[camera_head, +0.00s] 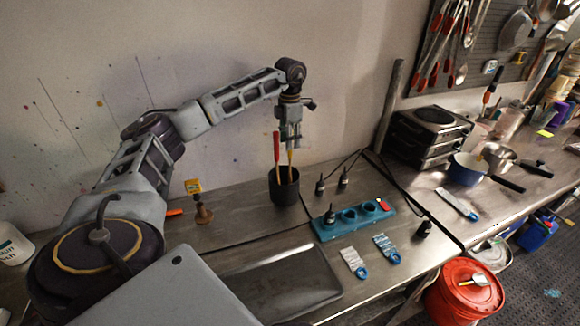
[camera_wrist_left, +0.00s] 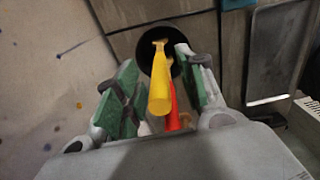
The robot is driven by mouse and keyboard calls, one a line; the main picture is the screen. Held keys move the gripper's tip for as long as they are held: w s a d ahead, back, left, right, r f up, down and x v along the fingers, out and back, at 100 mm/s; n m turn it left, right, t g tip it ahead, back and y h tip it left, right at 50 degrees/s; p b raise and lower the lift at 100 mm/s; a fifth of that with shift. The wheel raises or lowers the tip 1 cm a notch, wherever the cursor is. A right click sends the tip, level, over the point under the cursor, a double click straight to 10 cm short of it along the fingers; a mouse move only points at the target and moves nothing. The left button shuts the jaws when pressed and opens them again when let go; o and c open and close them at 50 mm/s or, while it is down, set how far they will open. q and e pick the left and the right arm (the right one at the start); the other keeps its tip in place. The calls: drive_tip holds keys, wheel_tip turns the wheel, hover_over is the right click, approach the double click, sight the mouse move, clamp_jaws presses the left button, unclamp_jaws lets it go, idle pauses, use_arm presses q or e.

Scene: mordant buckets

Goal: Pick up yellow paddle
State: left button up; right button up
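The yellow paddle (camera_head: 290,163) stands upright in a black cup (camera_head: 285,190) at the back of the metal table. A red-handled tool (camera_head: 277,149) stands beside it in the same cup. My left gripper (camera_head: 291,147) points down above the cup, at the upper part of the yellow paddle. In the left wrist view, the yellow paddle (camera_wrist_left: 159,86) is between the two open green-padded fingers, with a gap to each side. The red-handled tool (camera_wrist_left: 173,108) also shows there, partly hidden behind the yellow one. My right gripper is not in view.
A teal holder (camera_head: 352,219) and small dark bottles (camera_head: 343,178) stand right of the cup. A yellow-topped stamp-like object (camera_head: 194,187) stands left of it. A dark tray (camera_head: 282,284) lies in front. A red bucket (camera_head: 464,290) is at the lower right.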

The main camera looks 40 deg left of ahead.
use_arm(q)
drive_tip(key=c, duration=0.7)
clamp_jaws()
drive_tip(key=shift+r, duration=0.1)
wheel_tip(320, 180, up, 10)
drive_tip(key=shift+r+b, duration=0.25)
drive_tip(key=shift+b, duration=0.3)
wheel_tip(320, 180, up, 7)
drive_tip(key=p, duration=0.3)
drive_tip(key=shift+r, duration=0.15)
